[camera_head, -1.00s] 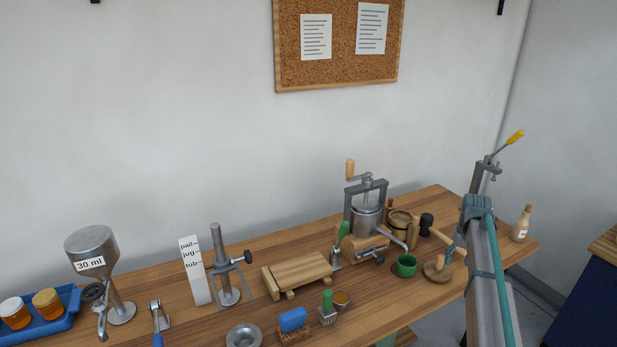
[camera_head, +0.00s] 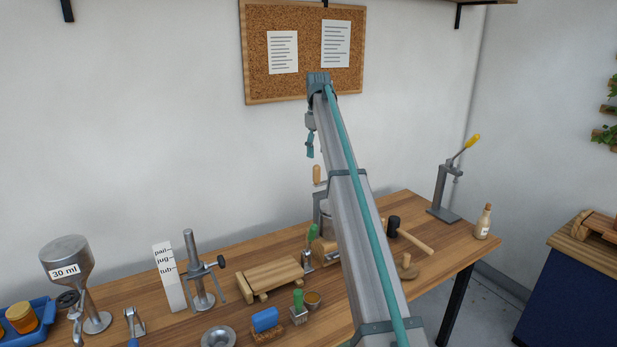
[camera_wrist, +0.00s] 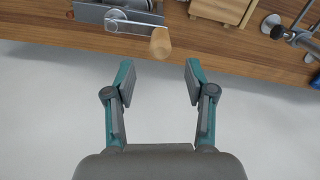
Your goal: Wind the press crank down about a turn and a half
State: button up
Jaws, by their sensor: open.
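The press stands on the wooden bench, mostly hidden behind my arm in the head view; part of its grey frame (camera_head: 318,200) shows. Its crank has an upright wooden handle (camera_head: 317,175), visible just left of my arm. In the wrist view the metal crank arm (camera_wrist: 128,20) and the wooden handle (camera_wrist: 160,43) show at the top. My gripper (camera_head: 310,146) hangs above the crank, fingers pointing down. In the wrist view my gripper (camera_wrist: 158,80) is open and empty, with the handle in line with the gap, beyond the fingertips and apart from them.
A wooden board stand (camera_head: 270,278), a metal post stand (camera_head: 200,270) and a funnel (camera_head: 66,262) stand left on the bench. A mallet (camera_head: 405,232), a lever tool (camera_head: 445,190) and a bottle (camera_head: 484,222) are at the right. The wall is close behind.

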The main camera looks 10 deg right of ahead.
aim_at(316, 184)
notch_tip(316, 184, down, 10)
jog(key=p, duration=0.2)
jog(key=shift+p, duration=0.35)
grip_shut()
jog(key=shift+a, duration=0.1)
